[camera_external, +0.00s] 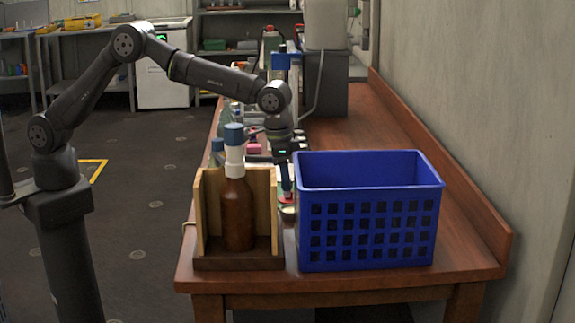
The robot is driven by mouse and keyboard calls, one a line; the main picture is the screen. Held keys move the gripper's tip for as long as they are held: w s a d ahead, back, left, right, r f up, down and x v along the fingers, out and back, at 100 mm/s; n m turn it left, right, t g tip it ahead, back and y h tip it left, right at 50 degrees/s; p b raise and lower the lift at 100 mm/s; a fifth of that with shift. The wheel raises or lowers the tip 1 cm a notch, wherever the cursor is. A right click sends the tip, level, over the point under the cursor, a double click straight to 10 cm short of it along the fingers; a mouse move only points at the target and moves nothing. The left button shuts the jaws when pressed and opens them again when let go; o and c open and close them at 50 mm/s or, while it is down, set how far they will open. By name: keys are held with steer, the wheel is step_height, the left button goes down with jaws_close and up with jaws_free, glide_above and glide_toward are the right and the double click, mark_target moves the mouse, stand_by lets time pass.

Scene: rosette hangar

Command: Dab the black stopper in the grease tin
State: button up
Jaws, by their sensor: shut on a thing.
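My gripper (286,172) points down in the gap between the wooden box and the blue basket. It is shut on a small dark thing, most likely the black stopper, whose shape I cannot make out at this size. Just below it a small round, pale thing, probably the grease tin (288,213), shows partly between the box and the basket. I cannot tell whether the held thing touches it.
A blue basket (318,239) stands close to the right of my gripper. A wooden box (209,263) with a brown bottle (238,215) stands to the left, near the front edge. More items crowd the bench behind. The bench's right side is clear.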

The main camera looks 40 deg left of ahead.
steer(key=shift+d, duration=0.65)
steer(key=shift+f, duration=1.45)
steer(key=shift+f, duration=0.5)
stand_by(1.6)
steer(key=shift+r, duration=0.1)
steer(key=shift+r, duration=3.7)
